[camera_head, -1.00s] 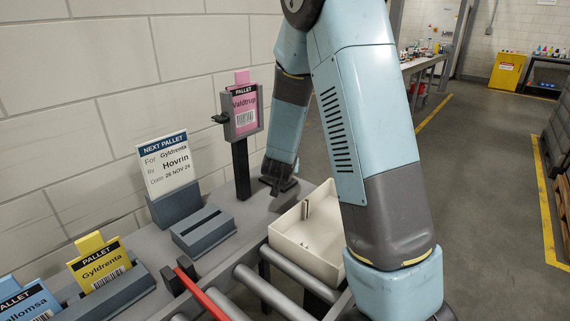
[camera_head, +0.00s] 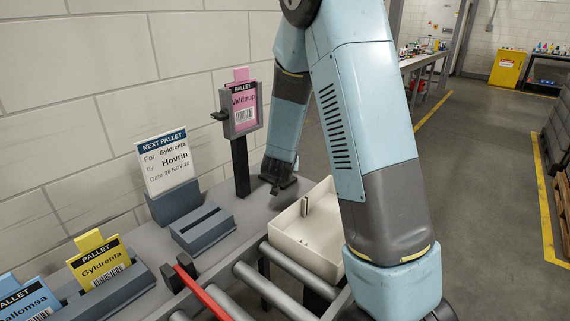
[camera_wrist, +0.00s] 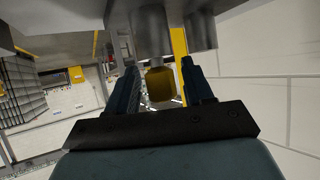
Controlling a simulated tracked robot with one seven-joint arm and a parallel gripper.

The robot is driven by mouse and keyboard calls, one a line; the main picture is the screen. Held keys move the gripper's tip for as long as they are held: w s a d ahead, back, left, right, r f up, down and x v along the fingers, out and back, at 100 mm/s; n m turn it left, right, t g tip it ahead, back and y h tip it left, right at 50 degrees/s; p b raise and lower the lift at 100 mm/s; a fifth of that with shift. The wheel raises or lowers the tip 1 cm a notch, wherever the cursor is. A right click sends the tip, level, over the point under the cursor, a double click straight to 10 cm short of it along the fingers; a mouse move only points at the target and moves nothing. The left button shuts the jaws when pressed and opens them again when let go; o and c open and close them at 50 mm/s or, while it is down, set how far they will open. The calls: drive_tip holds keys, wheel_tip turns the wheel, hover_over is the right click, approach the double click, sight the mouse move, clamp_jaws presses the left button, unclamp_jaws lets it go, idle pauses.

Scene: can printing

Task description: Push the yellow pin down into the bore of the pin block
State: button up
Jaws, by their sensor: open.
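A yellow, block-like end that looks like the pin (camera_wrist: 160,84) shows in the wrist view, between the two dark fingers of my gripper (camera_wrist: 160,78). The fingers stand apart, one on each side of it. A grey cylinder (camera_wrist: 150,35) is directly above it in the picture; I cannot tell whether the two touch. I cannot make out the bore or clearly identify the pin block. In the head view my gripper (camera_head: 279,184) is a small dark shape at the end of my arm, low over the grey bench, and no yellow pin can be made out there.
A cream tray (camera_head: 325,262) stands right of my gripper, beside grey rollers (camera_head: 275,288) and a red bar (camera_head: 203,293). A grey slotted block (camera_head: 203,232) and a post with a pink pallet card (camera_head: 243,108) are to the left. A brick wall (camera_head: 110,70) runs behind.

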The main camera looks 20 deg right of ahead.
drive_tip(key=v, duration=1.3)
drive_tip(key=shift+s, duration=0.3)
drive_tip(key=shift+a+r, duration=0.1)
drive_tip(key=s+a+r+n+g+y, duration=0.2)
drive_tip(key=s+a+r+n+y, duration=0.15)
drive_tip(key=s+r+y, duration=0.65)
drive_tip(key=s+d+r+g+h, duration=0.2)
drive_tip(key=s+d, duration=0.1)
drive_tip(key=s, duration=0.5)
drive_tip(key=s+d+r+n+g+h, duration=0.1)
drive_tip(key=s+d+r+h, duration=0.2)
drive_tip(key=s, duration=0.5)
drive_tip(key=shift+s+d+r+g+h, duration=0.3)
drive_tip(key=shift+s+d+g, duration=0.05)
drive_tip(key=shift+d+g, duration=0.1)
